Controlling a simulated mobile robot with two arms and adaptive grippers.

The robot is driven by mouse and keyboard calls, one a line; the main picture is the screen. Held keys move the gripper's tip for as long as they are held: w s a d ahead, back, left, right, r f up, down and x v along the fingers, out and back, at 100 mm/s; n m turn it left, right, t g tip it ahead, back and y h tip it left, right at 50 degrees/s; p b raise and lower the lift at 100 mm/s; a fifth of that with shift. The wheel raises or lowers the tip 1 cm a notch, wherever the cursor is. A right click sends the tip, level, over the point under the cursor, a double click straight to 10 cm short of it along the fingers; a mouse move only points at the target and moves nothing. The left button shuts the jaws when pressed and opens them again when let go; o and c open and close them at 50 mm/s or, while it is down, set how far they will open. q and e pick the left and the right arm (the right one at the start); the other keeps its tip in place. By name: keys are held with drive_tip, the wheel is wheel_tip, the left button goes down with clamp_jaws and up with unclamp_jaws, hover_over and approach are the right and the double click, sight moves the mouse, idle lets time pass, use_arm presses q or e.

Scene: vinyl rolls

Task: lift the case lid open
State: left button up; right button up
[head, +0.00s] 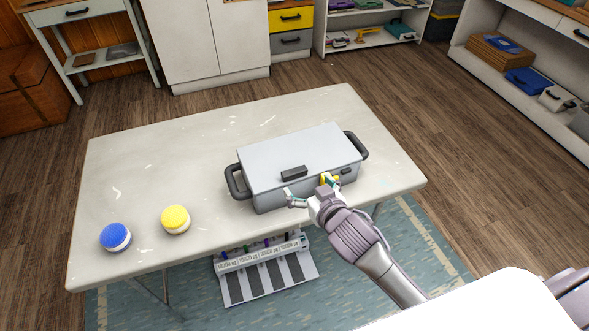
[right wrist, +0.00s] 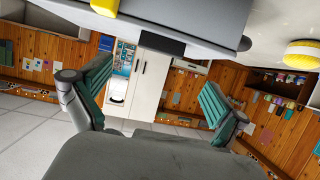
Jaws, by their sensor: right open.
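The grey case (head: 275,199) stands on the table with its flat lid (head: 300,150) down. A dark grip (head: 294,173) sits at the lid's front edge, and it also shows in the right wrist view (right wrist: 162,43). A yellow piece (head: 328,180), perhaps a latch, is on the case front, partly hidden by a finger. My right gripper (head: 308,192) is open and empty at the case front, fingers spread below the grip; contact cannot be told. Its teal-padded fingers stand wide apart in the right wrist view (right wrist: 155,95). My left gripper is not in view.
The white table (head: 150,170) is clear left of and behind the case. A blue-topped roll (head: 115,236) and a yellow-topped roll (head: 175,219) stand at the front left. Black side handles (head: 237,181) stick out from the case. A rack (head: 268,270) is below the table's front edge.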

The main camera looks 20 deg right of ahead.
sight(295, 172)
drive_tip(key=x, duration=0.9)
drive_tip(key=shift+w+a, duration=0.1)
drive_tip(key=shift+w, duration=0.05)
